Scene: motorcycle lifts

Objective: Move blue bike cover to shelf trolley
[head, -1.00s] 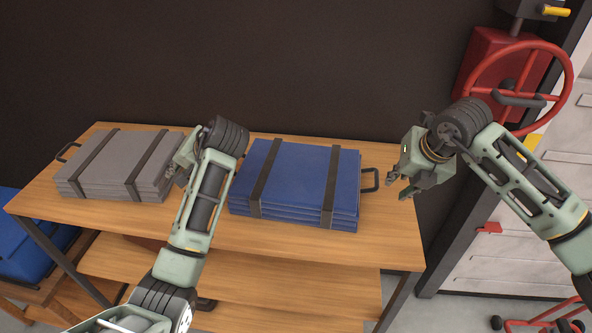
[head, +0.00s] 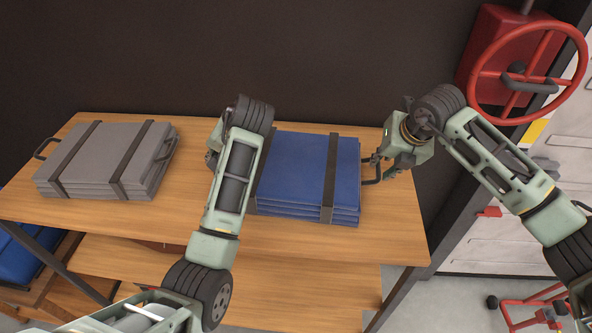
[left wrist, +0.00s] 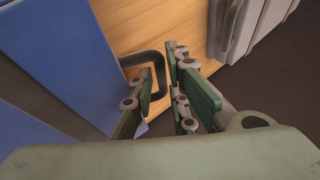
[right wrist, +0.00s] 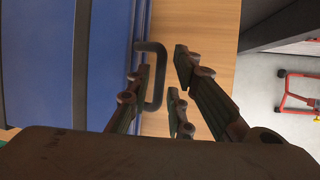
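The blue bike cover (head: 300,172) lies folded on the wooden table, with two dark straps around it. Its right handle (head: 374,178) sticks out at the right end and also shows in the right wrist view (right wrist: 159,75). My right gripper (head: 378,165) is open at that handle, with its left finger overlapping it in the wrist view. My left gripper (left wrist: 165,85) is open at the left handle (left wrist: 150,58), its left finger overlapping the loop. In the head view my left arm hides that handle and most of the gripper. The shelf trolley cannot be identified.
A grey folded cover (head: 108,160) with straps lies on the same wooden table (head: 130,213), to the left. A lower shelf (head: 270,285) is below. A red wheel (head: 530,70) is at the right. A blue object (head: 28,258) stands at the lower left.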

